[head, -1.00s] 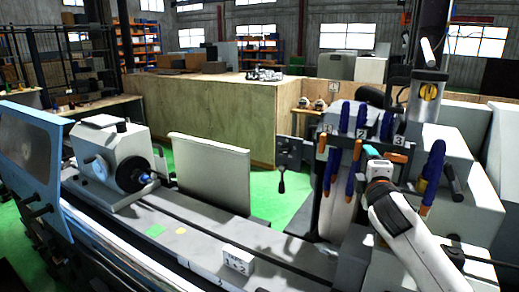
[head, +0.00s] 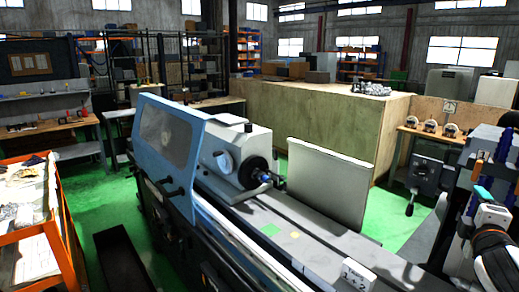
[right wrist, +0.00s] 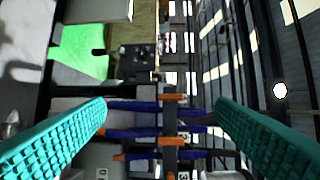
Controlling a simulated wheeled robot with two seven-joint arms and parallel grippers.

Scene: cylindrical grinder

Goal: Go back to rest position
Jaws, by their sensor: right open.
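My right gripper (head: 484,194) shows at the right edge of the head view, with a teal finger and a white and black wrist. My left gripper is not in view. The grinder (head: 315,238) lies across the middle, with its blue guard (head: 166,140) at left.
A pale upright panel (head: 327,182) stands behind the grinder bed. A large wooden enclosure (head: 320,122) is farther back. An orange-framed cart (head: 45,225) and a workbench (head: 45,128) are at left.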

